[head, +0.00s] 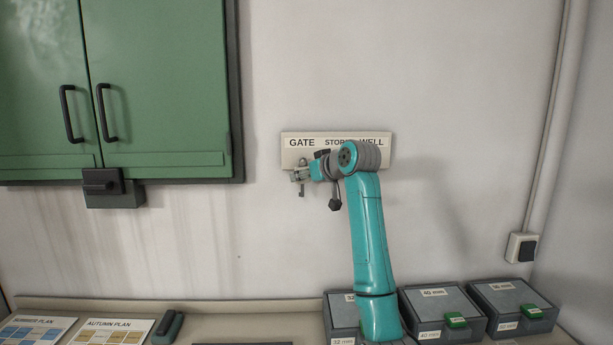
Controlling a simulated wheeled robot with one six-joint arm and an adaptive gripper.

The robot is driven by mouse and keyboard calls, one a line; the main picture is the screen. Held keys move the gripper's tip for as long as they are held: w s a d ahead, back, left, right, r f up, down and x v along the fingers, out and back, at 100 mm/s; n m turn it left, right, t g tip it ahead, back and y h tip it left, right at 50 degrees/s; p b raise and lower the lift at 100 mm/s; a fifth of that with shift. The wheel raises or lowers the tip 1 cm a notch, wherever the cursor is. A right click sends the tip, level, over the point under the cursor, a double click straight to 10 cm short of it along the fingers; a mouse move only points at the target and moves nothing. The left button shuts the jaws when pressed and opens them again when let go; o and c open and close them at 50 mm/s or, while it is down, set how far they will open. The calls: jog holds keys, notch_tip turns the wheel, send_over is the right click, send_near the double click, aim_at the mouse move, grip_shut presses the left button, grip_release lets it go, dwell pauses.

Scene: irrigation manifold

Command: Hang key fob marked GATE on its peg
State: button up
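A pale peg board (287,160) is fixed to the wall, with the labels GATE (302,142), STORE and WELL. My arm covers part of STORE and the board's lower middle. My gripper (298,177) is at the board's lower left edge, just below GATE. It is small and seen from the side, so I cannot tell whether its fingers are open or shut. A small grey piece (302,190) hangs down there; I cannot tell whether it is the key fob or a finger. A dark hanging piece (335,203) shows below my wrist; its nature is unclear. The GATE peg cannot be made out.
A green cabinet (160,80) with dark handles is on the wall to the left, a dark latch box (110,190) under it. Grey lidded boxes (440,305) stand on the bench at right. Plan sheets (115,331) lie at left. The wall between cabinet and board is clear.

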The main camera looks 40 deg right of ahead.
jog(key=shift+s+d+r, duration=0.1)
jog(key=shift+s, duration=0.05)
dwell(0.3)
jog(key=v, duration=1.2)
